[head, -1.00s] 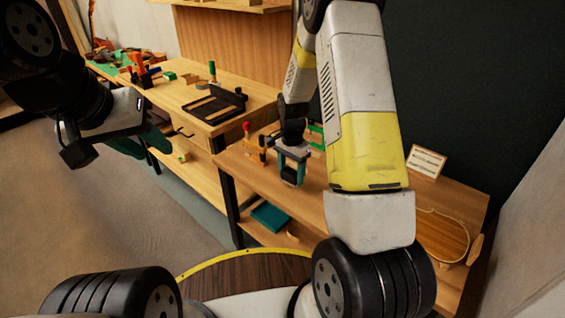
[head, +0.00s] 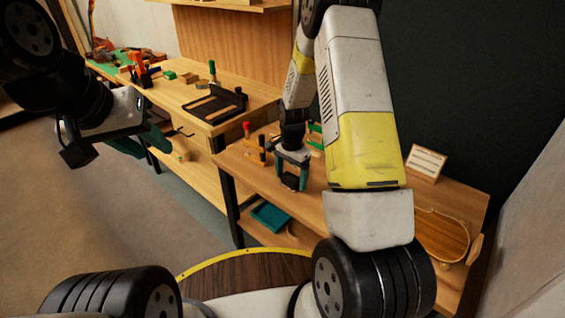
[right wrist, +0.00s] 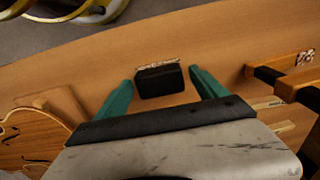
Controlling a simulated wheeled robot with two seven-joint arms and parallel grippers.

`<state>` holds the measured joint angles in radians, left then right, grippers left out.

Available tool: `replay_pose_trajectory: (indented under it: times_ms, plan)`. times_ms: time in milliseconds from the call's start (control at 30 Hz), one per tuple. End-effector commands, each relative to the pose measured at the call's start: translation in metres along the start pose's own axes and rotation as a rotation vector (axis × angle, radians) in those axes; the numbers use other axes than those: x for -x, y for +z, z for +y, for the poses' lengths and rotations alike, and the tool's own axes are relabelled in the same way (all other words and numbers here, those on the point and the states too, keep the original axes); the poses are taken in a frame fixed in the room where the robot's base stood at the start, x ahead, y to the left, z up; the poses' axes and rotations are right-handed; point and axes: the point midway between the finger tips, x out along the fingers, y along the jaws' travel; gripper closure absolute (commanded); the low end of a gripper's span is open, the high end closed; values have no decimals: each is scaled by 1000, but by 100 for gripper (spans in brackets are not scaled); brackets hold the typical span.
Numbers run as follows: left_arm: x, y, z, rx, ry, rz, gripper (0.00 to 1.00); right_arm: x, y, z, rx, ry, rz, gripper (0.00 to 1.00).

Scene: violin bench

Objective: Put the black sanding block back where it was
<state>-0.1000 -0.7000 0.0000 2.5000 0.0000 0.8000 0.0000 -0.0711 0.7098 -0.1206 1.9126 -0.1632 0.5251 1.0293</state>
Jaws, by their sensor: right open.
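The black sanding block (head: 290,182) lies on the lower wooden bench. In the right wrist view the block (right wrist: 160,81) shows its dark face, with a speckled pale strip along its far edge. My right gripper (head: 291,180) is open, its teal fingers on either side of the block. In the right wrist view the gripper's fingertips (right wrist: 160,78) stand apart with a gap to the block on both sides. My left gripper (head: 140,143) hangs away from the bench at the left; its finger spacing is unclear.
A red-topped tool in a wooden holder (head: 252,142) stands left of the right gripper. A violin-shaped piece (head: 442,236) and a small sign (head: 426,161) are at the right. A teal tray (head: 270,216) sits on the shelf below. A black tray (head: 215,106) lies on the other bench.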

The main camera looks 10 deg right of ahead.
Motion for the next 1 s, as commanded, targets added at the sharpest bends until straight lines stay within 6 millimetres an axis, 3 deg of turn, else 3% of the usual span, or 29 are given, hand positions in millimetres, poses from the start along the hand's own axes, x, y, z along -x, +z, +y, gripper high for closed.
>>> replay_pose_trajectory:
  times_ms: [500,767,867,1000]
  plan:
    - [0,0,0,0,0,0,64,98,-1,-1,0,-3,3,19]
    - [0,0,0,0,0,0,64,126,2,1,13,-12,3,19]
    - [0,0,0,0,0,0,64,151,8,8,61,-50,10,19]
    - [0,0,0,0,0,0,64,207,29,30,198,-141,41,19]
